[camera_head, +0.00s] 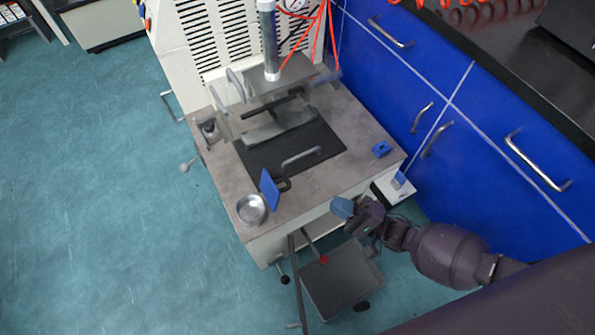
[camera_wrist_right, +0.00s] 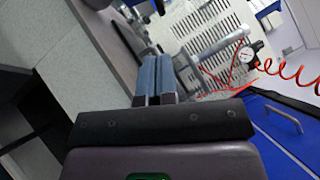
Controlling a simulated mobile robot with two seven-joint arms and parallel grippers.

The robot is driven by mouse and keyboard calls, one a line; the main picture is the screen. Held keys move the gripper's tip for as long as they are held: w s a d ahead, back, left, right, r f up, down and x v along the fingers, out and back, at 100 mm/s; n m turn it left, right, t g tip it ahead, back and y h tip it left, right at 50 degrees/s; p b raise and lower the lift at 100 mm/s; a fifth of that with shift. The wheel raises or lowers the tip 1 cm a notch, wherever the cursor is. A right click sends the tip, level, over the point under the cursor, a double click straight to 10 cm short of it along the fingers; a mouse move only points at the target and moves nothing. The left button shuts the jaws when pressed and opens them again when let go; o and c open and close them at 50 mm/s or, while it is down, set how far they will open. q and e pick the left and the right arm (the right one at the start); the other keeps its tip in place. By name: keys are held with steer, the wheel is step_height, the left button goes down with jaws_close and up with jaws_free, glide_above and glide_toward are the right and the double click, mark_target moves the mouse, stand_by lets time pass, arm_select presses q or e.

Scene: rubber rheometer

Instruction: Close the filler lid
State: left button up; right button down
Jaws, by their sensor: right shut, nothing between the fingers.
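The machine's worktop (camera_head: 335,185) carries a black plate (camera_head: 265,158) with a metal handle (camera_head: 302,157). A flat blue panel (camera_head: 269,189) stands tilted up at the worktop's front left, with a dark loop beside it. A round metal dish (camera_head: 251,209) sits just in front of it. I cannot tell for sure which part is the filler lid. My right gripper (camera_head: 343,208) is just off the worktop's front edge, right of the blue panel and apart from it. Its blue fingers also show in the right wrist view (camera_wrist_right: 155,78), shut and empty. My left gripper is out of view.
A vertical metal column (camera_head: 269,45) rises over the black plate. A small blue block (camera_head: 381,149) sits at the worktop's right. A white box (camera_head: 393,187) juts out below the right edge. A dark stool-like platform (camera_head: 340,280) stands in front. Blue cabinets (camera_head: 470,150) line the right.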

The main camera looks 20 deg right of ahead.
mark_target(288, 180)
steer(key=x, duration=1)
steer(key=shift+r, duration=0.1)
